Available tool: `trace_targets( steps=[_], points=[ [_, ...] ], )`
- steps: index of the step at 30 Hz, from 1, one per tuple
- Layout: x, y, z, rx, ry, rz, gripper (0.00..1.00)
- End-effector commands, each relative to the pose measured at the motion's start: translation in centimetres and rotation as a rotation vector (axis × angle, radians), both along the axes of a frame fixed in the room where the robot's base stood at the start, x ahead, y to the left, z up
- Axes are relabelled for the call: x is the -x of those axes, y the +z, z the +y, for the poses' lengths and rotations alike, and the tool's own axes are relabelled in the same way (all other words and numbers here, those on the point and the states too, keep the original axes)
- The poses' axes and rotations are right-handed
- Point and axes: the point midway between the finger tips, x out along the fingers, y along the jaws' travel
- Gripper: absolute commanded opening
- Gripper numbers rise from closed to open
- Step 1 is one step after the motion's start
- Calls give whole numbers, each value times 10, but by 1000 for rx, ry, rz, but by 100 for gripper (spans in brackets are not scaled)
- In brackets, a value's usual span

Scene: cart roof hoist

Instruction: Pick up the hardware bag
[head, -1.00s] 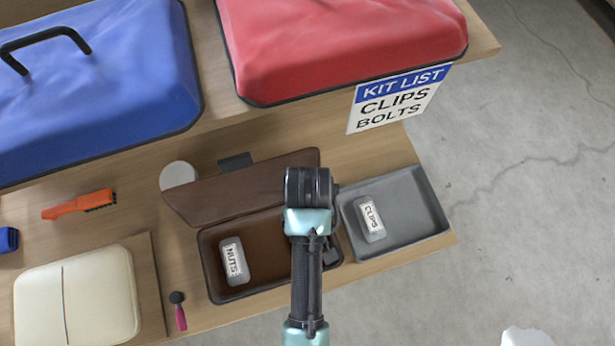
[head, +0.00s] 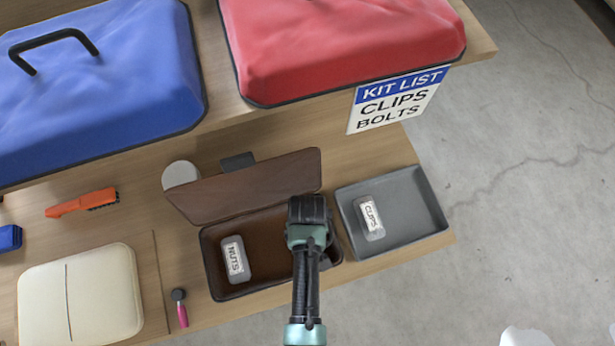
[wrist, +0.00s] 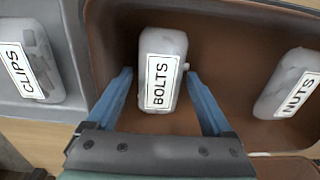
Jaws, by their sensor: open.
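A small clear bag with a white BOLTS label (wrist: 160,82) lies in the brown case (wrist: 115,28) in the wrist view. My gripper (wrist: 158,78) is open, with one blue finger on each side of the bag; I cannot tell if they touch it. In the head view my arm hides the BOLTS bag. A NUTS bag (head: 235,259) lies at the left of the same case (head: 210,270). A CLIPS bag (head: 370,217) lies in the grey tray (head: 420,215). The KIT LIST sign (head: 398,98) reads CLIPS, BOLTS.
The brown case's lid (head: 250,187) stands open behind it. Red (head: 345,45) and blue (head: 100,85) bulky cases sit on the upper shelf. An orange brush (head: 82,202), a cream pad (head: 80,295) and a pink-handled tool (head: 181,308) lie to the left.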

Motion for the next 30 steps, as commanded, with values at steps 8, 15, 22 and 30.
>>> trace_targets(
  steps=[8, 15, 22, 30],
  points=[
    [0, 0, 0, 0, 0, 0, 60],
    [0, 0, 0, 0, 0, 0, 17],
    [-1, 1, 0, 0, 0, -1, 9],
    [-1, 13, 0, 0, 0, -2, 9]
  ],
)
